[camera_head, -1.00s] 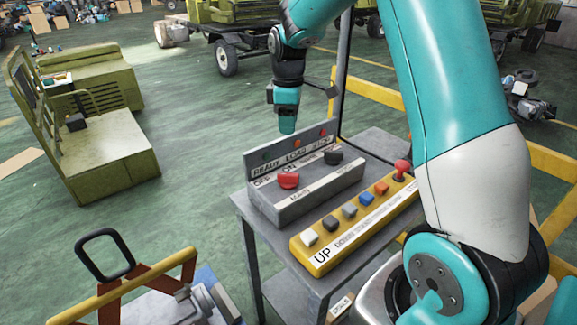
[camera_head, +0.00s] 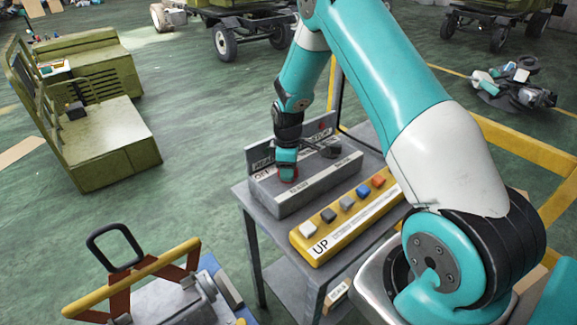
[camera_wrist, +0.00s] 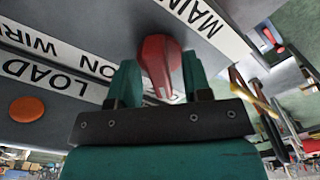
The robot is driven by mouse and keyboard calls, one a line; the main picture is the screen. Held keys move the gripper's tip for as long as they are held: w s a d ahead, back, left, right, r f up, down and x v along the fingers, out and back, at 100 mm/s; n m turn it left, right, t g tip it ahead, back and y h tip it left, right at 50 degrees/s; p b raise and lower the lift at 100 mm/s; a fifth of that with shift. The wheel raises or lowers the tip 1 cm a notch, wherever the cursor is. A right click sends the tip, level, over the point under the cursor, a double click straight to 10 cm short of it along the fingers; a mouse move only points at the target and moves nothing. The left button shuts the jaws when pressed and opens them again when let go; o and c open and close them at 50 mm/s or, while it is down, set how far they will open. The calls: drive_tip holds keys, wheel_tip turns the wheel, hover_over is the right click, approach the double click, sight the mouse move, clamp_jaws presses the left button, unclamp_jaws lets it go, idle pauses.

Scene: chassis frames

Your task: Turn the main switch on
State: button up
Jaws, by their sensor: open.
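The main switch is a red rotary knob (camera_wrist: 160,62) on the grey control box, beside a white label strip reading "MAIN" (camera_wrist: 200,14) in the wrist view. In the head view only a little of the red knob (camera_head: 289,174) shows beneath my gripper. My gripper (camera_wrist: 157,82) is open, with one teal finger on each side of the knob. I cannot tell whether the fingers touch it. The "ON" lettering (camera_wrist: 97,68) shows partly behind the left finger; the rest of that label is hidden. The grey control box (camera_head: 318,188) stands on a grey table.
A yellow button panel (camera_head: 335,225) marked "UP" lies in front of the box. A cart with a yellow bar (camera_head: 135,277) stands at the lower left. Yellow rails (camera_head: 520,150) stand at the right.

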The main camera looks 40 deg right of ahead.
clamp_jaws()
drive_tip(key=shift+m+b, duration=0.3)
drive_tip(key=shift+m, duration=0.1)
drive_tip(key=m+b, duration=0.2)
drive_tip(key=m, duration=0.2)
drive_tip(key=shift+f, duration=0.1)
drive_tip(key=m+b, duration=0.1)
drive_tip(key=m, duration=0.3)
drive_tip(key=m+b, duration=0.1)
drive_tip(key=m, duration=0.4)
drive_tip(key=shift+b, duration=0.3)
drive_tip(key=shift+w+m+b, duration=0.1)
drive_tip(key=shift+m+b, duration=0.25)
drive_tip(key=shift+m, duration=1.65)
drive_tip(key=shift+r, duration=0.2)
